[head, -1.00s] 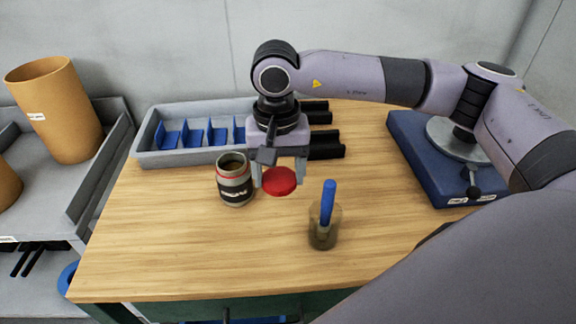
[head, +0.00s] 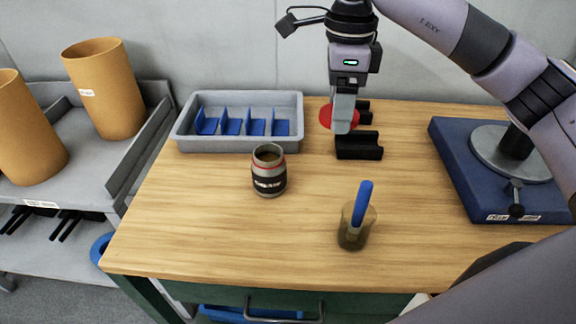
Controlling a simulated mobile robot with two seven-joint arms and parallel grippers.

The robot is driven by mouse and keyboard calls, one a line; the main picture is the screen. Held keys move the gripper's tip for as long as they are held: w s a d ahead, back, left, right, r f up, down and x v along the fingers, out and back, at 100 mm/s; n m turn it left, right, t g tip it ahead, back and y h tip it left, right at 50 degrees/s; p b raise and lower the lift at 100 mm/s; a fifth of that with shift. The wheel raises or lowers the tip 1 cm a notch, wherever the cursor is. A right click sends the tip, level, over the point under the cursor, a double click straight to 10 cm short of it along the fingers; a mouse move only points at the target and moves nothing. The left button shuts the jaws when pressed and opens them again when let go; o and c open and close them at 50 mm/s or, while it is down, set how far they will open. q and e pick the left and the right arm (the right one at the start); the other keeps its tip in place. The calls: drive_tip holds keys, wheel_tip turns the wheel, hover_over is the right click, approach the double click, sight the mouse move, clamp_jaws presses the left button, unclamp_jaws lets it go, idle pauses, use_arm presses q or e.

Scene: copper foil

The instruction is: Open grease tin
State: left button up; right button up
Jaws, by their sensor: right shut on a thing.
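The grease tin (head: 269,172) stands upright on the table, left of centre. It is a grey can with a black label and a red ring, and its top is open with brown contents showing. My right gripper (head: 342,118) is shut on the red lid (head: 326,116) and holds it up and to the right of the tin, near the black blocks at the back. The fingers hide part of the lid. My left gripper is not in view.
A grey tray (head: 240,144) with blue dividers lies at the back left. Black holders (head: 358,146) stand under my right gripper. A glass jar (head: 356,230) with a blue-handled tool stands in front. A blue base plate (head: 470,175) is at right. The wooden tabletop (head: 200,225) is clear at front left.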

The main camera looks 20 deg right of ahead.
sight(328, 197)
drive_tip(key=shift+d+r+m, duration=0.1)
drive_tip(key=shift+r+m, duration=0.1)
drive_tip(key=shift+m, duration=0.3)
wheel_tip(328, 197, down, 20)
drive_tip(key=shift+r, duration=0.1)
drive_tip(key=o, duration=1.2)
drive_tip(key=shift+c, duration=0.2)
wheel_tip(328, 197, up, 12)
drive_tip(key=shift+b, duration=0.35)
